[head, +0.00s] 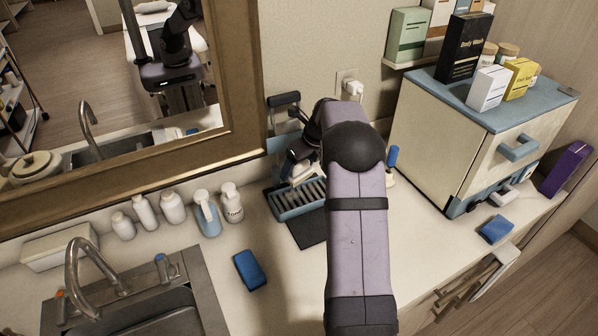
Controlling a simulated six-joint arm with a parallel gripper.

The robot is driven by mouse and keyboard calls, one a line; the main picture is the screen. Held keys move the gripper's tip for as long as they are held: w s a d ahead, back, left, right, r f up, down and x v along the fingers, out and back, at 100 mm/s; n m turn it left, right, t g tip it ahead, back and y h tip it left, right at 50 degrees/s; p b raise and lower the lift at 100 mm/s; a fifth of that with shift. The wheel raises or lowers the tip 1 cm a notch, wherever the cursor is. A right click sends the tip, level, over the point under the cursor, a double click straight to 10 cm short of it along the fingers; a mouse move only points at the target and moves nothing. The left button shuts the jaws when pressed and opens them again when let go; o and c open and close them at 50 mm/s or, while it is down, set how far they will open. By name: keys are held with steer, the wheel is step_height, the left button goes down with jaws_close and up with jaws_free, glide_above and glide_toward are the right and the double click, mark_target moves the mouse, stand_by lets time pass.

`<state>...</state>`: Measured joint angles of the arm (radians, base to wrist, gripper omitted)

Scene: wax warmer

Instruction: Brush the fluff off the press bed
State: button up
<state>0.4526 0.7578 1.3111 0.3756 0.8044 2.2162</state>
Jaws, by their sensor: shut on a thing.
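The press, a blue machine with a raised black handle (284,99), stands against the wall beside the mirror. Its ridged grey bed (297,199) lies low at its front, with a blue rim. My arm reaches over the counter from the front and covers the right end of the bed. My gripper (297,167) is dark and small, above the back of the bed. It is shut on a small pale thing, mostly hidden, that I cannot identify. I cannot make out any fluff. A blue upright handle (392,157) shows just right of my arm.
A black mat (306,233) lies in front of the press. A blue sponge (249,270), white bottles (172,208) and a sink (140,312) are to the left. A cabinet (450,135) with boxes on top stands right. A blue cloth (496,229) lies near the counter edge.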

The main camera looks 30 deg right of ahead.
mark_target(296, 184)
steer(key=shift+w+d+m+h, duration=0.1)
steer(key=shift+m+h, duration=0.4)
steer(key=shift+m, duration=0.9)
steer(key=shift+r, duration=0.15)
steer(key=shift+f+b, duration=0.8)
steer(key=shift+f, duration=1.9)
steer(key=shift+r+p, duration=0.1)
steer(key=shift+p, duration=0.7)
steer(key=shift+s+a, duration=1.35)
steer(key=shift+a, duration=0.05)
steer(key=shift+f, duration=1)
